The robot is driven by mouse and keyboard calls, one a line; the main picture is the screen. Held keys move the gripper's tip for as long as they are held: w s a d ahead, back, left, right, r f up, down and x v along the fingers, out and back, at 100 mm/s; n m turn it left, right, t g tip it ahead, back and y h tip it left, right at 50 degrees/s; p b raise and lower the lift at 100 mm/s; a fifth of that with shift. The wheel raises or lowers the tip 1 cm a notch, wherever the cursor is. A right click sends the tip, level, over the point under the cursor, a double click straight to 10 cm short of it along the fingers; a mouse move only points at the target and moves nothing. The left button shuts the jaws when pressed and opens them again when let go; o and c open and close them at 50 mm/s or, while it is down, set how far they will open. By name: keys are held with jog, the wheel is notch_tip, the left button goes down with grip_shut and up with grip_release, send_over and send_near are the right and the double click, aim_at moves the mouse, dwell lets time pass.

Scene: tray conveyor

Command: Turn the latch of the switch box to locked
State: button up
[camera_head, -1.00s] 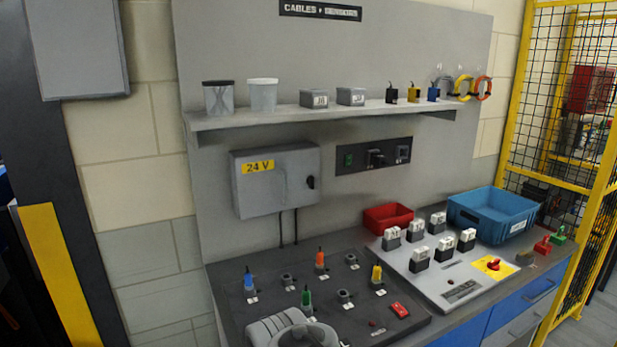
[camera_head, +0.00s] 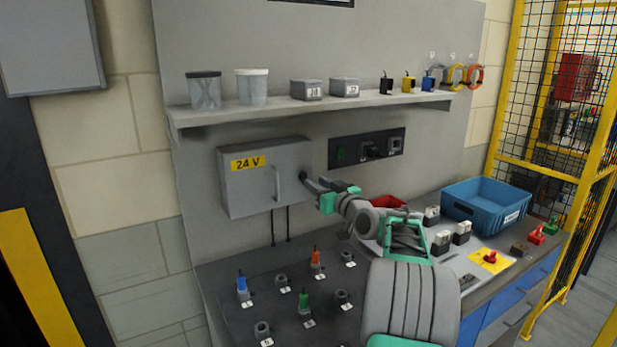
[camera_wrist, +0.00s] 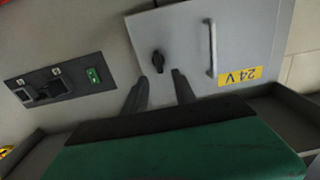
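The switch box (camera_head: 262,190) is a grey wall box with a yellow 24 V label and a bar handle, and its door is shut. Its latch (camera_wrist: 157,61) is a small black knob near the door's edge, its longer side roughly upright in the wrist view.
A socket panel (camera_head: 367,148) is on the wall right of the box. A shelf (camera_head: 300,112) with tubs and small parts runs above. Below is a bench board (camera_head: 222,290) with coloured plugs. A blue crate (camera_head: 462,207) and a red bin (camera_head: 388,202) stand at right.

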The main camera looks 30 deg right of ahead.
aim_at(306, 176)
jog(key=w, duration=0.3)
jog(key=w+p, duration=0.1)
jog(key=w, duration=0.1)
jog(key=shift+w+d, duration=0.2)
jog(key=shift+w, duration=0.2)
grip_shut()
